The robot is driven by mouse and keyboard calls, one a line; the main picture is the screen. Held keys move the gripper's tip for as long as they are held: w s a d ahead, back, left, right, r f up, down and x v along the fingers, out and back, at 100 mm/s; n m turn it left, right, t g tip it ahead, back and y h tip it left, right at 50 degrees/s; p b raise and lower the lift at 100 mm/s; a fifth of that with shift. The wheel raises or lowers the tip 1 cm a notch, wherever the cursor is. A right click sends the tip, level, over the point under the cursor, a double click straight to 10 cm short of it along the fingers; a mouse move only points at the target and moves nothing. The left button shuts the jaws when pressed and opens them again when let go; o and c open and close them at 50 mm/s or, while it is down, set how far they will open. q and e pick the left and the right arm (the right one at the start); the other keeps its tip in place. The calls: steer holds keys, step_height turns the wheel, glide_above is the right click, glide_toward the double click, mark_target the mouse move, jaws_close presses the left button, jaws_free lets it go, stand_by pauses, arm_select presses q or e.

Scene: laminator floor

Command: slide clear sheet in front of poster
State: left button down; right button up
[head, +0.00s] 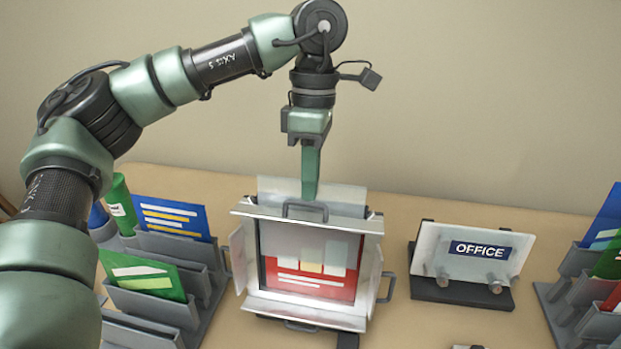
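The poster (310,288), red below and grey above with pale blocks, stands in an upright grey snap frame (372,270) whose edge flaps are swung open. The clear sheet (345,194) stands upright, its top edge rising above the frame's top flap; its lower part is hard to make out against the poster. My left gripper (310,194) points straight down over the sheet's top edge, near its middle. Its fingers are seen edge-on, look closed together and overlap the sheet, so it appears shut on it. My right gripper is out of view.
An OFFICE sign (480,250) stands on a dark base to the right. Grey stepped racks with coloured cards stand at the left (185,312) and far right (570,285). Green and blue cylinders stand behind the left rack. Bare table lies between the frame and the sign.

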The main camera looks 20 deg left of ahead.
arm_select(q)
steer(key=c, duration=1.6)
jaws_free()
steer(key=r, duration=0.2)
steer(key=w+r, duration=0.1)
steer(key=r, duration=0.4)
steer(key=shift+w+a+r, duration=0.15)
steer(key=shift+r, duration=0.25)
steer(key=shift+f, duration=0.1)
